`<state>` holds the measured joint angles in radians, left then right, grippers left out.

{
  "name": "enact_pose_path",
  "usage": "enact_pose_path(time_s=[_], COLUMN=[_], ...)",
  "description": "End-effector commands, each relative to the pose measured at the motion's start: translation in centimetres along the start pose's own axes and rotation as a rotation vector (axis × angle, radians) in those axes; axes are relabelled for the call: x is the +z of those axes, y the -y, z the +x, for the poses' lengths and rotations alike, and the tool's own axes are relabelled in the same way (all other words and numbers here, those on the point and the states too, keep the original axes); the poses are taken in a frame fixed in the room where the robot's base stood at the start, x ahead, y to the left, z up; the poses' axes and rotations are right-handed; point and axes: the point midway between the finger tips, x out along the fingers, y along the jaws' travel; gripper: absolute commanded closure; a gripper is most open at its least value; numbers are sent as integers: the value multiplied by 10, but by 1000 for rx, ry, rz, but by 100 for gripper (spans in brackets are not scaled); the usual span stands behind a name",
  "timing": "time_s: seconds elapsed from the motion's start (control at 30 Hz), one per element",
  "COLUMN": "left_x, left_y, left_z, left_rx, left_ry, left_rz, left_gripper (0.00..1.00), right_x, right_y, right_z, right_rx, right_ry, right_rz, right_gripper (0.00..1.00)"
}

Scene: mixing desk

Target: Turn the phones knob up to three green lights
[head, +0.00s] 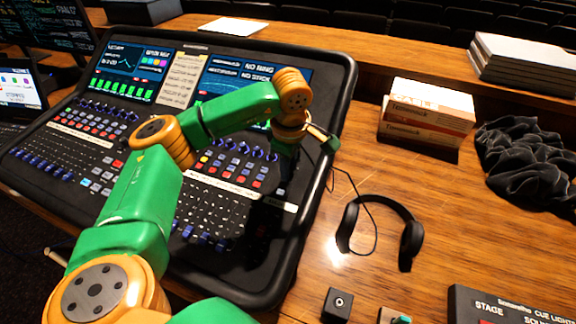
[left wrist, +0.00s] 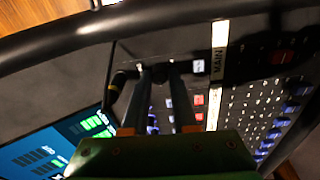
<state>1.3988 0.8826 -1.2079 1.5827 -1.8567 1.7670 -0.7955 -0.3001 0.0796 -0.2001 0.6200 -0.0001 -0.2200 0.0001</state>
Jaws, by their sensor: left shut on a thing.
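The mixing desk (head: 325,75) fills the left and middle of the head view. My left gripper (head: 280,188) reaches down onto the right part of its panel. In the left wrist view my left gripper (left wrist: 161,72) has its two dark fingers close together at the panel, shut on a small dark knob (left wrist: 160,74), which I take for the phones knob. The fingers hide most of it, and its label and pointer are not readable. I cannot make out the knob's own green lights. My right gripper is not in view.
A black cable and plug (left wrist: 117,84) sit beside the fingers. Headphones (head: 412,238) lie on the wooden desk, right of the mixer. A white-and-orange box (head: 428,112), a dark cloth (head: 525,165) and a cue-light box (head: 510,305) are farther right.

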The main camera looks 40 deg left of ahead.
Motion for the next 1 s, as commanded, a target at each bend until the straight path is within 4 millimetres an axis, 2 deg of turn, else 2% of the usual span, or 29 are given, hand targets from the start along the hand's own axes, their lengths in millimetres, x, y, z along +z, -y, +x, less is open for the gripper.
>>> enact_pose_path(time_s=[0.23, 0.27, 0.37, 0.67, 0.77, 0.9, 1.0], left_x=[1, 1, 1, 0, 1, 1, 2], left_y=[0, 0, 0, 0, -1, -1, -1], left_z=[0, 0, 0, -1, -15, -46, -63], left_rx=[-1, -1, -1, 0, 4, 5, 2], left_ry=[2, 2, 2, 1, 3, 3, 3], left_rz=[1, 1, 0, -1, 0, 0, 0], left_gripper=[100, 71, 44, 44, 44, 44, 44], right_x=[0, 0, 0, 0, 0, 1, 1], right_y=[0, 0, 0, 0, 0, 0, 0], right_z=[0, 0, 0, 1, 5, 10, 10], right_rx=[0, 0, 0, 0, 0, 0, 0], right_ry=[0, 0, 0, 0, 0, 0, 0], right_rz=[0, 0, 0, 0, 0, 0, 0], right_gripper=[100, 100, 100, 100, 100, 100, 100])
